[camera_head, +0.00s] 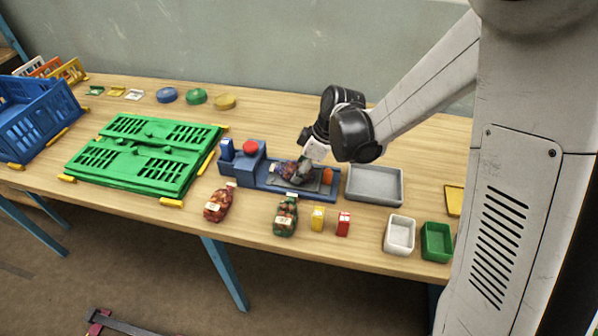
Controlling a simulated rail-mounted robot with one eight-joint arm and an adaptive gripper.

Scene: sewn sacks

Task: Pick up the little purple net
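A small dark purple-red net sack (287,170) lies on the grey plate of the blue bench device (262,183). My gripper (303,168) is low over the plate, at the right side of this sack. It points down and looks very close to the sack or touching it. The fingertips are small and partly merge with the sack and plate, so I cannot tell whether they are open or shut. Two more filled net sacks lie in front of the device: a red one (218,205) and a green one with reddish contents (286,218).
The device has a red button (250,147) and an orange piece (327,176). A grey tray (398,187) stands right of it. Green folded crates (205,152) lie left.

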